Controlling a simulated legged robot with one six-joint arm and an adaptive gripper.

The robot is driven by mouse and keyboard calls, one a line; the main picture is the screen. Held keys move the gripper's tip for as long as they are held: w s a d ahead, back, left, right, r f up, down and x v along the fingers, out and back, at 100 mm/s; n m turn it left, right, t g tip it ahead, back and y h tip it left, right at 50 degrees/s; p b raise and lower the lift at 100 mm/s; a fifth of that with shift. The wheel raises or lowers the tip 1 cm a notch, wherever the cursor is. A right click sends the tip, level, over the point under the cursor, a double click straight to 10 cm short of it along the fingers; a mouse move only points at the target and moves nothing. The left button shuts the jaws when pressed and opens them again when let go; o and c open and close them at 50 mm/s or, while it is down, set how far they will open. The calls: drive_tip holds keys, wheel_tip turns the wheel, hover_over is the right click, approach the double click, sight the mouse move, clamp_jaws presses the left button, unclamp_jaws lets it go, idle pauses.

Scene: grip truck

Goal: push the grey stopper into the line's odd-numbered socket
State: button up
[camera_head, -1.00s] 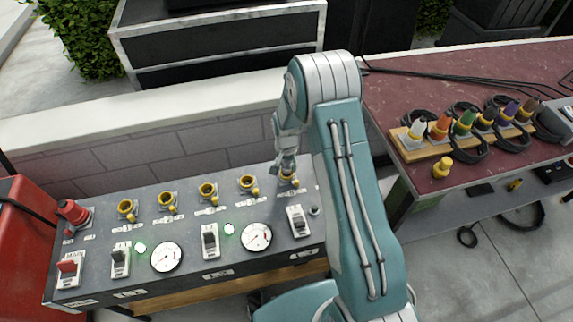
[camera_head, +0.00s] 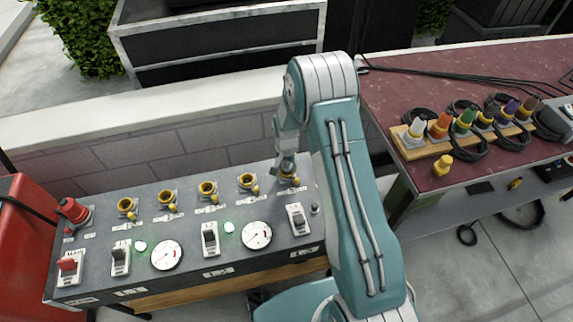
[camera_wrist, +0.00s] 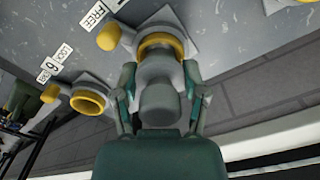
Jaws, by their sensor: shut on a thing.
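My gripper (camera_head: 287,166) is shut on the grey stopper and reaches down to the rightmost socket (camera_head: 291,182) of the panel's row. In the wrist view, my gripper (camera_wrist: 159,78) has a finger on each side of the grey stopper (camera_wrist: 159,100). The stopper's far end is at the yellow ring of the socket (camera_wrist: 170,42), lined up with its opening. How deep it sits is hidden. A label by this socket reads "FREE"; its number is cut off. The neighbouring socket (camera_wrist: 88,102) is empty, with a "6" label beside it.
Several yellow-rimmed sockets (camera_head: 208,189) stand left of my gripper, with a red plug (camera_head: 72,211) at the far left. Switches and dials (camera_head: 257,235) line the panel's front. Coloured connectors (camera_head: 463,120) and a yellow piece (camera_head: 442,165) are on the red table at right.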

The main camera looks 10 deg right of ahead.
drive_tip(key=shift+f, duration=0.5)
drive_tip(key=o, duration=1.2)
drive_tip(key=shift+o, duration=0.4)
drive_tip(key=shift+r, duration=2.45)
